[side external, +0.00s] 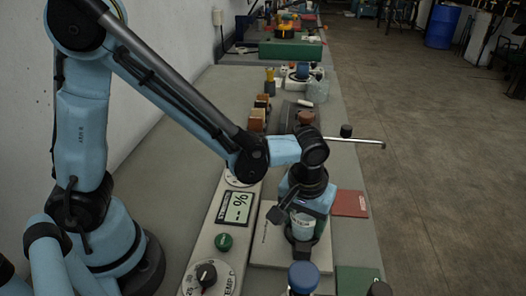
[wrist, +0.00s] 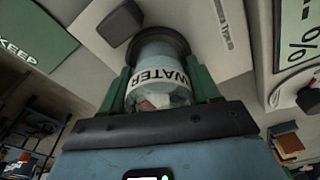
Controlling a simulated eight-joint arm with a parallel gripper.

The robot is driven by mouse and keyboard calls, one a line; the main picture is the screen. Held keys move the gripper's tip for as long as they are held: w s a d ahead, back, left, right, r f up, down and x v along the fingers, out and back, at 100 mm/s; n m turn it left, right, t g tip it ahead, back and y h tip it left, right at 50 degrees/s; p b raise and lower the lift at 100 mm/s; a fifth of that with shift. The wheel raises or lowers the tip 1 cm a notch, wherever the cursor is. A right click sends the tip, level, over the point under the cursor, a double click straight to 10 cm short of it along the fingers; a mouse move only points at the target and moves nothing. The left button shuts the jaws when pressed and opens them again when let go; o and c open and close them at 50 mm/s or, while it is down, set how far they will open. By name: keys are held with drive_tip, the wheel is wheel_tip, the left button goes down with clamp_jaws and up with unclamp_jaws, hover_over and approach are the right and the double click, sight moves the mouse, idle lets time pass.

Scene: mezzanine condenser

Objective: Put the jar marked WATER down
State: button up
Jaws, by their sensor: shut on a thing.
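The jar marked WATER (wrist: 160,78) is between the green fingers of my gripper (wrist: 160,92), which are shut on its sides. Its white label shows in the wrist view, with a dark ring at the far end. In the side external view the jar (side external: 303,224) is under my gripper (side external: 302,212), partly hidden, and looks about upright. It is over a pale board (side external: 268,246). I cannot tell whether the jar's bottom touches the board.
A panel with a display (side external: 237,208), a green button (side external: 224,242) and a dial (side external: 207,275) lies left. A red mat (side external: 350,203) lies right; a green mat (side external: 358,280) and blue-topped container (side external: 303,277) are in front. Several blocks and a metal rod (side external: 360,140) are behind.

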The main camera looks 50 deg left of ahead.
drive_tip(key=shift+f, duration=0.25)
drive_tip(key=o, duration=1.2)
drive_tip(key=shift+c, duration=0.2)
drive_tip(key=r, duration=0.4)
drive_tip(key=s+r, duration=0.1)
drive_tip(key=r, duration=0.7)
drive_tip(key=shift+s+d+r, duration=0.15)
drive_tip(key=shift+d+r, duration=0.05)
drive_tip(key=shift+d, duration=0.1)
drive_tip(key=s+a+m+t, duration=0.1)
drive_tip(key=a+t, duration=0.1)
drive_tip(key=a, duration=0.2)
drive_tip(key=s+a+m+t, duration=0.1)
drive_tip(key=a+m+t, duration=0.1)
drive_tip(key=a, duration=0.3)
drive_tip(key=s+a+m+t, duration=0.1)
drive_tip(key=a+t, duration=0.1)
drive_tip(key=a, duration=0.3)
drive_tip(key=shift+s+a+f+h, duration=0.1)
drive_tip(key=shift+s+a+h, duration=0.05)
drive_tip(key=shift+s+h, duration=0.15)
